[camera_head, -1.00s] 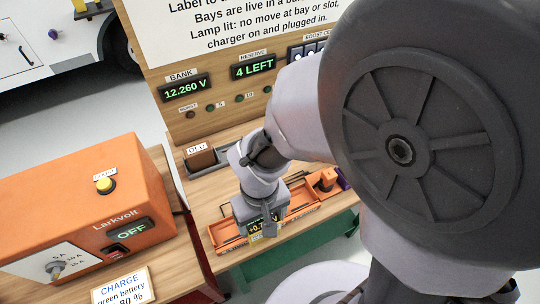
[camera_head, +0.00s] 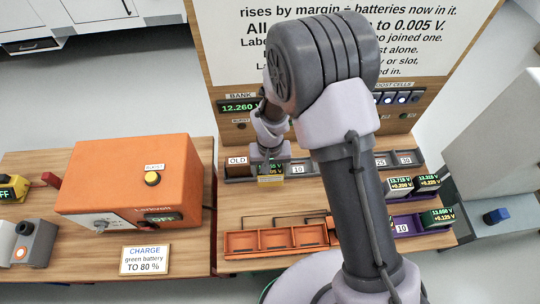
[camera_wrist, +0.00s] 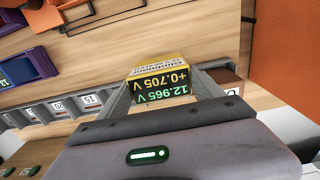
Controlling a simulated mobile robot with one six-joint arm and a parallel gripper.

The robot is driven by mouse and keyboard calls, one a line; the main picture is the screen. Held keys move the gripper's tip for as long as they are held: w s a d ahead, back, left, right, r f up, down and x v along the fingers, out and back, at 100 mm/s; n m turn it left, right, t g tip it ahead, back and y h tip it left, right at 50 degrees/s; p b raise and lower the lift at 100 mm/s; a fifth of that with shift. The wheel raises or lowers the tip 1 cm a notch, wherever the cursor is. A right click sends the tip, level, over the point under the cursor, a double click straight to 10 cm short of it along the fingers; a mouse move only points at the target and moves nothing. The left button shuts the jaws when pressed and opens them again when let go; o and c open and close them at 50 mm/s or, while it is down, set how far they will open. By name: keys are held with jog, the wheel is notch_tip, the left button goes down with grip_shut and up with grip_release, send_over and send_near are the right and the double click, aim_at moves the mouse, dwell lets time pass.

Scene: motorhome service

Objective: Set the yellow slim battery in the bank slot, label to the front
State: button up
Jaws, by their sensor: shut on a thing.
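The yellow slim battery (camera_head: 271,180) is between the fingers of my gripper (camera_head: 270,160), at the left end of the grey slot row below the panel. It stands just right of the brown block marked OLD (camera_head: 238,171). Its dark label faces the front in the head view. In the wrist view, the battery (camera_wrist: 158,82) shows 12.965 V and +0.705 V between the two fingers of my gripper (camera_wrist: 165,84). The bank display (camera_head: 238,107) reads 12.260 V. Whether the battery is seated in the row or just above it, I cannot tell.
The grey slot row (camera_head: 300,170) runs right, with cards 10, 25 and 30 visible. An orange tray (camera_head: 275,239) lies in front. A purple tray (camera_head: 438,228) with dark batteries is at right, partly behind my arm. The orange charger (camera_head: 130,180) stands left, reading OFF.

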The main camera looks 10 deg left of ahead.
jog(key=shift+w+a+f, duration=0.25)
jog(key=shift+w+f, duration=0.45)
jog(key=shift+w, duration=0.35)
jog(key=shift+w+a+f, duration=0.25)
jog(key=shift+w+f, duration=0.4)
jog(key=shift+w, duration=0.45)
jog(key=shift+w+a+f, duration=0.25)
jog(key=shift+w+f, duration=0.45)
jog(key=shift+w, duration=0.35)
jog(key=shift+f+b, duration=0.15)
jog(key=shift+b, duration=0.15)
jog(key=o, duration=1.8)
